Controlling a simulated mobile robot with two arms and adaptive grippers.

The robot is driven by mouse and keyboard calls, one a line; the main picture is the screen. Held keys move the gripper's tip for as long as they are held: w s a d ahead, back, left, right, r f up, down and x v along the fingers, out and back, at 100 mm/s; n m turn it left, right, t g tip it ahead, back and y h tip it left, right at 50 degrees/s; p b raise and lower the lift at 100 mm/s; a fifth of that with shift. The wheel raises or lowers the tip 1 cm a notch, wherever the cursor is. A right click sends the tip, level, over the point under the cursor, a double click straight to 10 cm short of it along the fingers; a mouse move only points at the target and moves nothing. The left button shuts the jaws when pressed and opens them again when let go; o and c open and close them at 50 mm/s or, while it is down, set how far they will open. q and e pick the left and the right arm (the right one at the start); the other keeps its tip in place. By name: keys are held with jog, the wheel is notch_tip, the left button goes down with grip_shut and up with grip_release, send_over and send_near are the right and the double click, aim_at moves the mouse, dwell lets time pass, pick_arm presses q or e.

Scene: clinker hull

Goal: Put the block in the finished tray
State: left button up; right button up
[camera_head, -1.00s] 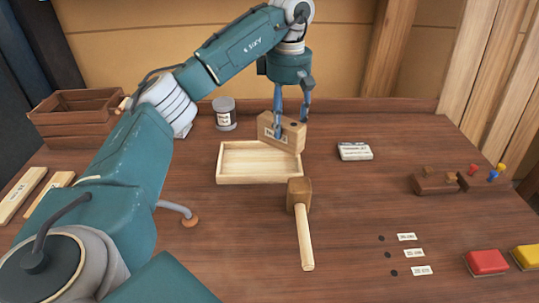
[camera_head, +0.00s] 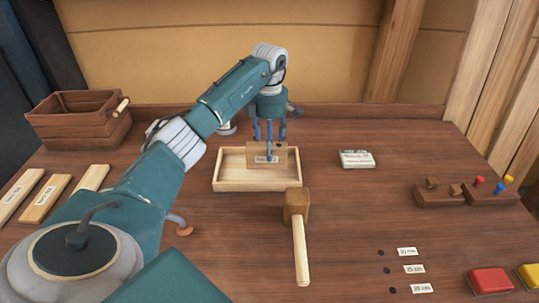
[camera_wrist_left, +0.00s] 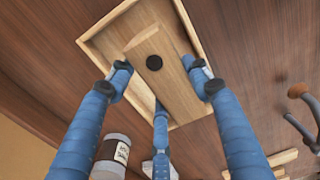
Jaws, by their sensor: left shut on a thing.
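The wooden block (camera_head: 280,154), with a pale label on its front, is held by my left gripper (camera_head: 269,148). It shows in the left wrist view (camera_wrist_left: 168,85) with a dark round spot on top and blue fingers on either side. The pale wooden tray (camera_head: 256,185) lies under the gripper on the bench. The block is within the tray's outline, towards its back and right. I cannot tell whether it touches the tray floor. The tray rim also shows around the block in the left wrist view (camera_wrist_left: 103,27). My right gripper is not in view.
A mallet (camera_head: 299,225) lies just in front of the tray. A white labelled box (camera_head: 356,159) is to its right. A jar, mostly hidden behind my arm in the head view, shows in the wrist view (camera_wrist_left: 112,152). A brown crate (camera_head: 80,122) stands far left.

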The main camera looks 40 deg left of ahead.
pick_arm(q)
jog(key=shift+d+f, duration=0.1)
jog(key=shift+f, duration=0.45)
notch_tip(320, 180, down, 3)
jog(key=shift+f+p, duration=0.1)
jog(key=shift+p, duration=0.5)
jog(key=shift+f, duration=0.3)
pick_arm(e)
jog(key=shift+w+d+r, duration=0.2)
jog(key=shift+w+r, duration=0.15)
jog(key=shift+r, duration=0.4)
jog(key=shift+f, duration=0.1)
pick_arm(q)
jog(key=shift+f, duration=0.15)
jog(key=o, duration=1.4)
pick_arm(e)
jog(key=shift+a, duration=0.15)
